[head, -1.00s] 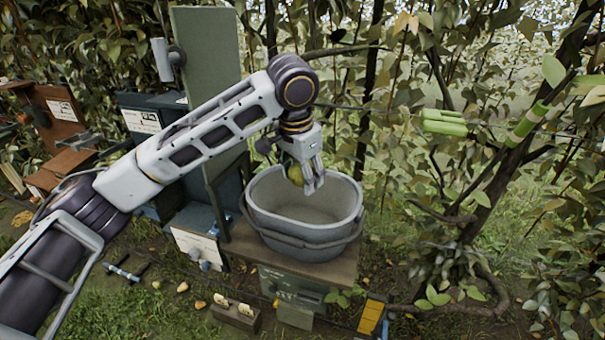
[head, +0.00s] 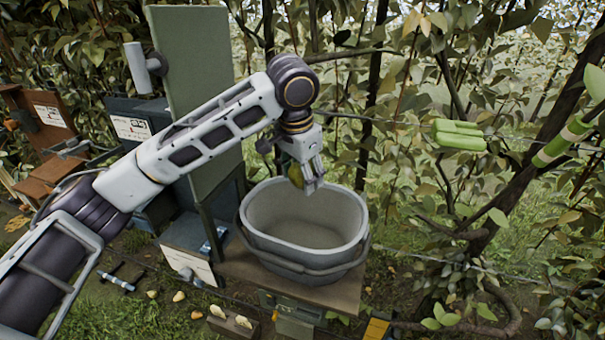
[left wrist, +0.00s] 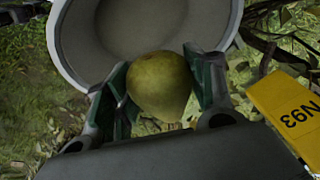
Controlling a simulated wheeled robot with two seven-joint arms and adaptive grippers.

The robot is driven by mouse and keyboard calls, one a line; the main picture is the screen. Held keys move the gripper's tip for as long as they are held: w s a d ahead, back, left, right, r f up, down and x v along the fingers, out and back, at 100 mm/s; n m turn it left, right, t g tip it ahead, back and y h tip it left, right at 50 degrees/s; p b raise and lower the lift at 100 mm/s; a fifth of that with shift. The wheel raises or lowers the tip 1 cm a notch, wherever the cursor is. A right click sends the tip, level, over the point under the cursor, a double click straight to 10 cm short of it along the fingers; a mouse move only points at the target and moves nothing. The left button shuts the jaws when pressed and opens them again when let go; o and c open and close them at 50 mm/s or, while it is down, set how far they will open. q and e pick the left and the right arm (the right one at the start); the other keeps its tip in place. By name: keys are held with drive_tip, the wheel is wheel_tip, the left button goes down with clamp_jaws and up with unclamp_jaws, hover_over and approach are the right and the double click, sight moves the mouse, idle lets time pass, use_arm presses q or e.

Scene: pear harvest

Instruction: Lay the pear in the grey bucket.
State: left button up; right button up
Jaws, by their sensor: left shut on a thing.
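A yellow-green pear (head: 296,176) is held between the fingers of my left gripper (head: 308,183). In the left wrist view the pear (left wrist: 160,86) sits between the two green-padded fingers of the left gripper (left wrist: 163,92). The grey bucket (head: 305,262) stands upright on a wooden shelf, its dark handle hanging down the front. In the head view, the gripper and pear overlap the bucket's back rim and opening from above. In the left wrist view the bucket's pale rim (left wrist: 64,62) lies beyond the pear. The visible bucket floor is bare. My right gripper is not in view.
The wooden shelf (head: 235,262) carries the bucket. A tall green panel (head: 193,60) stands left of it, behind my arm. Tree branches and green clamps (head: 459,135) are at the right. A yellow tag (left wrist: 288,115) shows in the left wrist view.

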use_arm(q)
drive_tip(key=shift+f, duration=0.15)
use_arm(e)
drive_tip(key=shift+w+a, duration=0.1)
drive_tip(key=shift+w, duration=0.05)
use_arm(q)
drive_tip(key=shift+f, duration=0.45)
hover_over(304, 246)
drive_tip(key=shift+s+x, duration=0.55)
drive_tip(key=shift+x, duration=1.9)
drive_tip(key=shift+s+a+f+b, duration=0.15)
drive_tip(key=shift+f+b, duration=0.25)
drive_tip(key=shift+f, duration=2.05)
drive_tip(key=shift+s+a+f+b, duration=0.15)
drive_tip(key=shift+f+b, duration=0.25)
drive_tip(key=shift+f, duration=2.05)
drive_tip(key=shift+s+a+f+b, duration=0.15)
drive_tip(key=shift+f+b, duration=0.25)
drive_tip(key=shift+f, duration=2.7)
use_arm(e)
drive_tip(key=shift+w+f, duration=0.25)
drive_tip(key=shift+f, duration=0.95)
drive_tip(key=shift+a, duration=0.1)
use_arm(q)
drive_tip(key=shift+d+f, duration=0.1)
drive_tip(key=shift+f, duration=0.35)
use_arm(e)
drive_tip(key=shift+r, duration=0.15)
